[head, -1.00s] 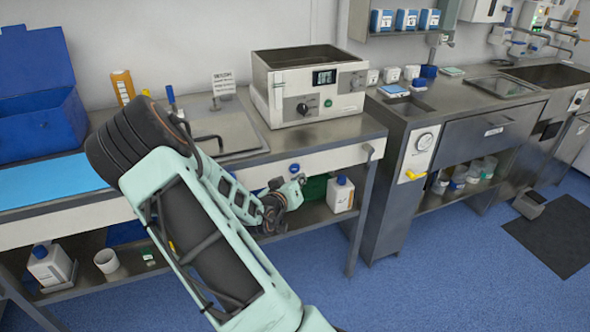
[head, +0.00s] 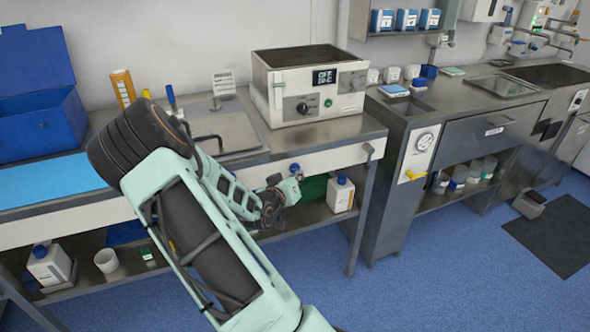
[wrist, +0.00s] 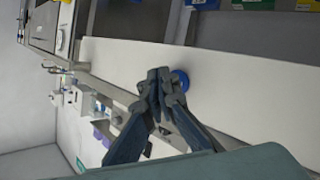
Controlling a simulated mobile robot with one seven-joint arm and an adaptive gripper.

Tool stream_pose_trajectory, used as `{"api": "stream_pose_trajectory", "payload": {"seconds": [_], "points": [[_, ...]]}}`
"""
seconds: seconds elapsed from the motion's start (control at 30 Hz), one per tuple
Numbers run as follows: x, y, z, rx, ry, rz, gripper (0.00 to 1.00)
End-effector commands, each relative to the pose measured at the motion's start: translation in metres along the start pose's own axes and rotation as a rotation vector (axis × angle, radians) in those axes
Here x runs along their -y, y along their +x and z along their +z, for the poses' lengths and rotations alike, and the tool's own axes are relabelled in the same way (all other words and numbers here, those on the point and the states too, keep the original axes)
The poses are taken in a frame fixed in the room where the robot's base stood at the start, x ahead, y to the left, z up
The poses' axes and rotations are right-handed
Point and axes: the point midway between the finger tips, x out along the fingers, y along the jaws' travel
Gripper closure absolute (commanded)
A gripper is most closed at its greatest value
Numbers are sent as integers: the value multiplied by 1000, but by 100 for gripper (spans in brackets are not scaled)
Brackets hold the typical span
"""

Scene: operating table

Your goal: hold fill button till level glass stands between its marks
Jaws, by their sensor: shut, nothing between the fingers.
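A round blue button (head: 295,168) sits on the pale front panel under the bench top. It also shows in the wrist view (wrist: 181,78), partly behind my fingertips. My gripper (wrist: 158,80) is shut and empty, its tips right at the button; I cannot tell whether they press it. In the head view my gripper (head: 294,178) is small, just below the button. The white bath unit (head: 320,98) stands on the bench above. A narrow pale upright strip (head: 279,95) at its front left may be the level glass; its level and marks are too small to read.
A white bottle (head: 341,193) stands on the shelf below, right of my gripper. A steel cabinet with a gauge (head: 425,141) stands further right.

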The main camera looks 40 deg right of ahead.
Motion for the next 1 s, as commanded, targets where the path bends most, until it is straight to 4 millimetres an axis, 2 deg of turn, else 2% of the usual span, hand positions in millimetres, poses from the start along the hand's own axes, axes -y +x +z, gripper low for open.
{"api": "stream_pose_trajectory", "payload": {"seconds": [1.0], "points": [[4, 6, -4, 0, 0, 0, 100]]}}
